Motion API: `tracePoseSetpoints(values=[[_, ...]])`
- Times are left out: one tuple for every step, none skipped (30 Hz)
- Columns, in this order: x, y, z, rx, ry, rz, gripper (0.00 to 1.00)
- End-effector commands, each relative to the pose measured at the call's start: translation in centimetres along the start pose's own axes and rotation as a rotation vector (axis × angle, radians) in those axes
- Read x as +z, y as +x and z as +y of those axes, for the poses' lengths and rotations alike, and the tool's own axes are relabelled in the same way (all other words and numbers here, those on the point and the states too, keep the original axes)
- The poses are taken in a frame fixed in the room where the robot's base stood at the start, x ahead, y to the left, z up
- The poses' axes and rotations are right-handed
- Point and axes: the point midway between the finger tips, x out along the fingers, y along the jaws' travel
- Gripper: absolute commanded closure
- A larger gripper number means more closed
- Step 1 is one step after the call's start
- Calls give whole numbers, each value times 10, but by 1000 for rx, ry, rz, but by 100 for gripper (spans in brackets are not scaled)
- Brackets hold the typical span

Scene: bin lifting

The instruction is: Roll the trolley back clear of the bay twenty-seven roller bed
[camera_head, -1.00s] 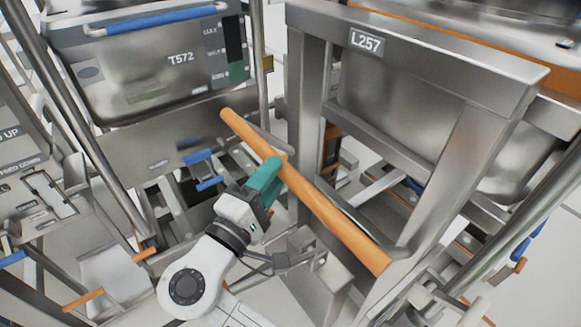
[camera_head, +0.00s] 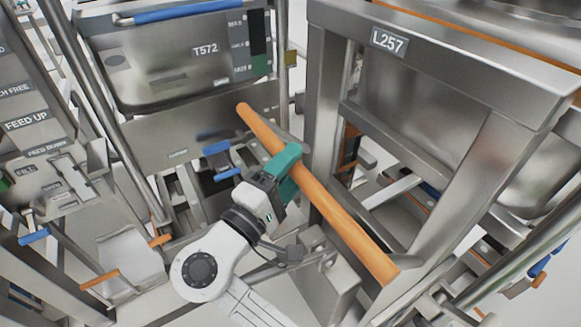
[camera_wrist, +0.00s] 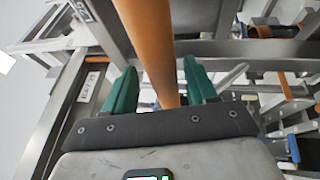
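A steel trolley frame (camera_head: 460,66) labelled L257 stands at the right in the head view. An orange push bar (camera_head: 345,222) slants along its near side. My gripper (camera_head: 288,172) is at the middle of this bar, with its teal fingers on either side of it. In the wrist view the orange bar (camera_wrist: 152,50) passes between the fingers of my gripper (camera_wrist: 160,85). Gaps show beside the bar, so the gripper looks open around it. The trolley's wheels are hidden. I cannot make out which part is the bay twenty-seven roller bed.
A steel bin (camera_head: 165,65) labelled T572 with a blue handle stands at the back left. A control panel (camera_head: 30,125) with FEED UP lettering is at the left edge. Blue and orange levers stand low at the left. A label plate (camera_wrist: 88,88) shows sideways in the wrist view.

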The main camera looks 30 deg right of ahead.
Motion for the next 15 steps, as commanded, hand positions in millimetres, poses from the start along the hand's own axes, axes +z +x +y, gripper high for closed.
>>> tracePoseSetpoints(values=[[0, -1, -1, 0, -1, 2, 43], [0, -1, -1, -1, -1, 2, 43], [-1, -1, -1, -1, -1, 3, 43], [-1, -2, -1, -1, -2, 4, 43], [-1, -4, -2, -1, -2, 5, 43], [-1, -6, -2, -1, -2, 6, 43], [-2, -9, -2, 0, -2, 7, 43], [-2, -13, -2, 0, -2, 8, 43], [-2, -19, -2, -1, -2, 8, 43], [-2, -24, -2, -1, -2, 8, 43], [-2, -29, -2, -1, -2, 8, 43], [-2, -37, -2, -1, -1, 8, 43], [-2, -43, -2, -1, -1, 8, 43], [-1, -49, -2, -1, -2, 7, 43], [-1, -57, -2, 0, -2, 7, 43]])
